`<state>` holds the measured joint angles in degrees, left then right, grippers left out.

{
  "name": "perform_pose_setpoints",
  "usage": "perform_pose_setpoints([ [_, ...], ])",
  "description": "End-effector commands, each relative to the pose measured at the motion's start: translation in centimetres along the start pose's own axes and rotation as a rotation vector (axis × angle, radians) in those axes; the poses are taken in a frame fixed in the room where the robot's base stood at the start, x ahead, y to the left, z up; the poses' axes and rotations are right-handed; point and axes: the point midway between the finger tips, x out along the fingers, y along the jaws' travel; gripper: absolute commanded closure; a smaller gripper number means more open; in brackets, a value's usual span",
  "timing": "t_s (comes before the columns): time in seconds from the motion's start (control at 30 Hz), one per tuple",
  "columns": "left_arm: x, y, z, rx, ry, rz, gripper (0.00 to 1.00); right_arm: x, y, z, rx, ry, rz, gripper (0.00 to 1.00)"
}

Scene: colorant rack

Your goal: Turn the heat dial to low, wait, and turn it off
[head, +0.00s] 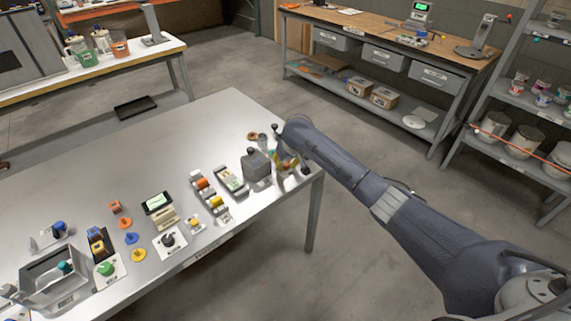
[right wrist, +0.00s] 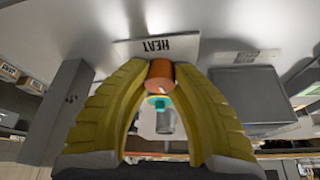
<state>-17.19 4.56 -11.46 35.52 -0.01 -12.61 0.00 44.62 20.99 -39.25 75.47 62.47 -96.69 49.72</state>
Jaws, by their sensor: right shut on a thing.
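In the right wrist view the heat dial (right wrist: 160,72) is an orange-brown knob in front of a white plate marked HEAT (right wrist: 183,46), whose lettering appears upside down. My right gripper (right wrist: 163,78) has its two yellow fingers on either side of the knob, shut on it. In the head view my right gripper (head: 284,168) is at the right end of the metal table, beside a dark grey block. There the dial is mostly hidden, and its setting cannot be read. My left gripper is in neither view.
The metal table (head: 150,140) holds several small devices along its front edge. The dark grey block (head: 257,164) stands just left of my right gripper. The table's far left part is clear. A workbench (head: 385,37) and shelves stand behind.

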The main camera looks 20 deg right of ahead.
Motion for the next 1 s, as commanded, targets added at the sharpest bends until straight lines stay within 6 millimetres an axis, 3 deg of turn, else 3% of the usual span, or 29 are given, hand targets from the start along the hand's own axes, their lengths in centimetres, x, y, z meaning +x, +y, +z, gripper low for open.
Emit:
perform_pose_setpoints([
  [0.4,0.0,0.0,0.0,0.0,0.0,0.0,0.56,-0.08,-0.09,-0.15,0.159,0.003,0.063,1.0],
  [0.97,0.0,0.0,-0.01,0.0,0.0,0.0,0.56,-0.11,0.0,-0.18,0.181,0.003,0.073,1.0],
  [1.0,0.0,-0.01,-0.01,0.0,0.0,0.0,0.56,-0.11,0.0,-0.18,0.181,0.003,0.073,0.73],
])
